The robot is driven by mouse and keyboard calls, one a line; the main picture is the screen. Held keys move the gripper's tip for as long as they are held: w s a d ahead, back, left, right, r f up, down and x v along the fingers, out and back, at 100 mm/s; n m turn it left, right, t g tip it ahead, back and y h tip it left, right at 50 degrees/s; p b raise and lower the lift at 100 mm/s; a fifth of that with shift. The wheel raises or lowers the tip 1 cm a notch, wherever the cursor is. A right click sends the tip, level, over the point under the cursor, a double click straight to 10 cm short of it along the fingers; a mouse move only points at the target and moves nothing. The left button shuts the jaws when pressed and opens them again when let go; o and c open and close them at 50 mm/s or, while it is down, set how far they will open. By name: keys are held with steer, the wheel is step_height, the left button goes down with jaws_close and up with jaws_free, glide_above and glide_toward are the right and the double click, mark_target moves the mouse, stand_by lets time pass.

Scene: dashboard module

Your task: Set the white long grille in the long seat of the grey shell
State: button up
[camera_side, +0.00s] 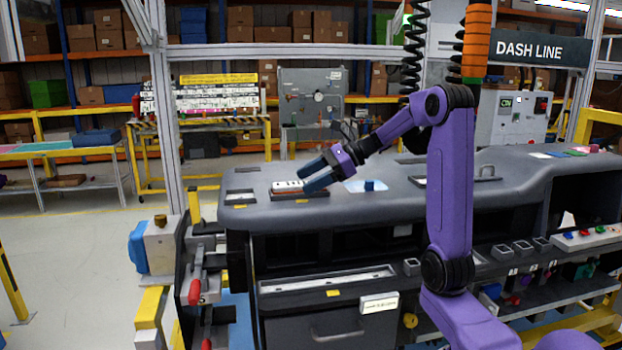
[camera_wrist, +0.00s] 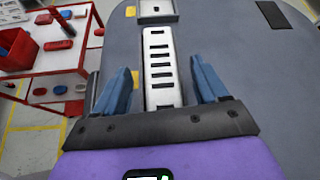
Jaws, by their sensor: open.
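The white long grille (camera_wrist: 160,66), with a row of dark slots, lies lengthwise between my fingers in the wrist view. It also shows as a small white piece (camera_side: 287,186) on top of the grey shell (camera_side: 345,208) in the side view. My gripper (camera_side: 316,175) is open, its blue fingers close to the grille. In the wrist view my gripper (camera_wrist: 160,84) has one finger on each side of the grille, with gaps between. I cannot tell which recess is the long seat.
A grey rectangular frame (camera_wrist: 158,12) sits beyond the grille's far end. A dark recess (camera_wrist: 272,14) is at the far right. A white patch with a blue block (camera_side: 370,185) lies right of my gripper. A red and white bench (camera_wrist: 65,62) stands left.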

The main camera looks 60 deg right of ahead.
steer(key=shift+s+d+r, duration=0.3)
steer(key=shift+s+d, duration=0.05)
steer(key=shift+d, duration=0.05)
steer(key=v, duration=0.4)
steer(key=shift+s+r, duration=0.1)
steer(key=shift+r, duration=0.1)
step_height(320, 180, up, 7)
steer(key=s+a+f+n+g, duration=0.25)
steer(key=a+f+n, duration=0.2)
steer(key=a, duration=0.25)
steer(key=s+a+f+n+g+h, duration=0.1)
steer(key=s+a+f+n+g, duration=0.1)
steer(key=a+f+n+g, duration=0.35)
steer(key=s+a+f+n+g, duration=0.1)
steer(key=s+a+f+n, duration=0.3)
steer(key=a, duration=0.5)
steer(key=s+a+f+n+h, duration=0.2)
steer(key=s+n, duration=0.6)
steer(key=n, duration=0.4)
steer(key=s+a+f+n+h, duration=0.3)
steer(key=s+f+n, duration=0.3)
steer(key=s+n, duration=0.3)
steer(key=n+h, duration=0.1)
steer(key=n, duration=0.2)
steer(key=shift+a+f+n+h, duration=0.2)
steer(key=shift+f+n+h, duration=0.1)
steer(key=shift+f, duration=0.1)
